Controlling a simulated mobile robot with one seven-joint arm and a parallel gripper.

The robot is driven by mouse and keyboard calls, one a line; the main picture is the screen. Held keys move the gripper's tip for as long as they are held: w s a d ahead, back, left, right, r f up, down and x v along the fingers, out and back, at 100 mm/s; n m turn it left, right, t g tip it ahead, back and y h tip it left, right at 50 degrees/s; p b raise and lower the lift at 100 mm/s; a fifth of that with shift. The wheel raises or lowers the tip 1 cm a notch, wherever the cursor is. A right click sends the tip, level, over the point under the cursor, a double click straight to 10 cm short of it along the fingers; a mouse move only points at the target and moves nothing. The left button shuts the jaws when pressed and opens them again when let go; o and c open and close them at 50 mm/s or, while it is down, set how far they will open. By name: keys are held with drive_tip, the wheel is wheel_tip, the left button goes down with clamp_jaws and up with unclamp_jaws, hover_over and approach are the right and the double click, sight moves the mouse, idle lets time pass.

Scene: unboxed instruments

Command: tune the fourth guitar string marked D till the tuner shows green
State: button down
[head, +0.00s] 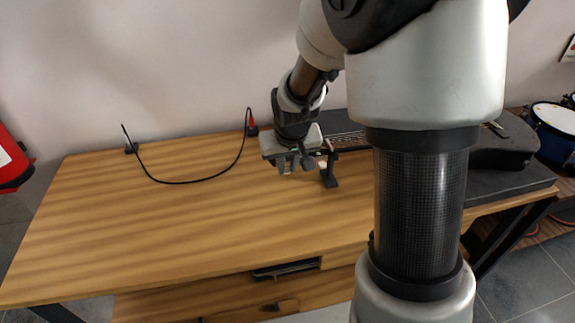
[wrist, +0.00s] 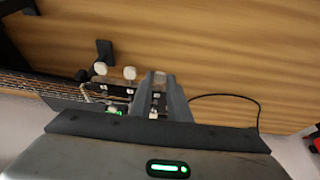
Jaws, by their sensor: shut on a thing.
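The guitar's headstock and strings (wrist: 40,88) lie at the left in the wrist view; the neck (head: 345,141) shows partly behind my arm in the head view. Two pale tuning pegs, one at the left (wrist: 100,68) and one beside it (wrist: 130,72), stand free along the headstock's edge. My gripper (wrist: 160,88), also in the head view (head: 296,166), is shut on a third pale peg (wrist: 160,77) at the headstock's end. The small peg labels are too small to read. A small green glow (wrist: 115,111) shows on the headstock, perhaps the tuner; its reading is unclear.
A black stand (head: 329,176) holds the neck up near my gripper. A dark case (head: 505,180) lies at the right. The table's left and front are clear.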

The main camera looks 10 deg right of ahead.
drive_tip(key=h+b, duration=0.2)
drive_tip(key=b, duration=0.1)
drive_tip(key=a+n+h+b, duration=0.1)
drive_tip(key=h+b, duration=0.2)
drive_tip(key=a+f+h+b, duration=0.1)
drive_tip(key=h+b, duration=0.1)
drive_tip(key=b, duration=0.2)
drive_tip(key=shift+a+n+h, duration=0.1)
drive_tip(key=shift+n+h, duration=0.2)
drive_tip(key=shift+n, duration=0.1)
idle(0.3)
drive_tip(key=c, duration=1.7)
unclamp_jaws()
drive_tip(key=shift+o, duration=0.2)
